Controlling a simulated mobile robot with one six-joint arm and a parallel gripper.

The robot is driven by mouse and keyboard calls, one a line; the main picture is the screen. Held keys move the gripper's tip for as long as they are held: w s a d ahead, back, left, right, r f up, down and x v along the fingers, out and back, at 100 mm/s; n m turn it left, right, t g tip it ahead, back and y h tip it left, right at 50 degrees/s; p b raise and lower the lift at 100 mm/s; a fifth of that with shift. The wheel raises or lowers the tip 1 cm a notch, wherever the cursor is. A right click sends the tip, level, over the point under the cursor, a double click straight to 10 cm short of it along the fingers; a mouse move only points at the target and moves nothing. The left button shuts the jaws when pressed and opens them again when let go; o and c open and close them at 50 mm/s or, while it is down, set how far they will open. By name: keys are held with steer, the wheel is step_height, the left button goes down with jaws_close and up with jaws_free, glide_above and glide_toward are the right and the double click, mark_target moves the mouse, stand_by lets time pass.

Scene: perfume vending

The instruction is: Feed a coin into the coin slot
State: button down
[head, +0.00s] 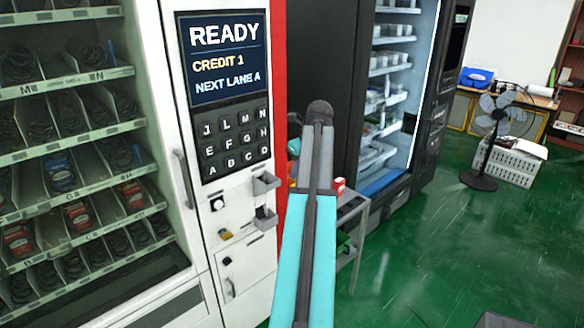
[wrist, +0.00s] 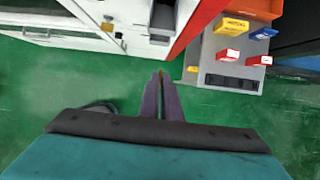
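The vending machine front (head: 245,270) is white, with a screen (head: 225,55) reading READY, CREDIT 1, NEXT LANE A above a lettered keypad (head: 236,145). In the head view my arm hides the gripper.
Two small grey trays, upper (head: 264,183) and lower (head: 265,217), jut from the panel. A grey side table (wrist: 225,45) with yellow, red and blue boxes stands right of the machine. A fan (head: 490,130) stands farther right. The green floor (head: 430,260) is open.

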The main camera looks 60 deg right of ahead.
steer(key=shift+w+f, duration=0.1)
steer(key=shift+w, duration=0.2)
steer(key=shift+w+d+f+b, duration=0.7)
steer(key=shift+w+f+b, duration=0.25)
steer(key=shift+w, duration=1.15)
steer(key=shift+w+d+f+b, duration=0.75)
steer(key=shift+w+f, duration=0.35)
steer(key=shift+w, duration=1.05)
steer(key=shift+w+d+f+b, duration=0.65)
steer(key=shift+w+f+b, duration=0.3)
steer(key=shift+w, duration=1.15)
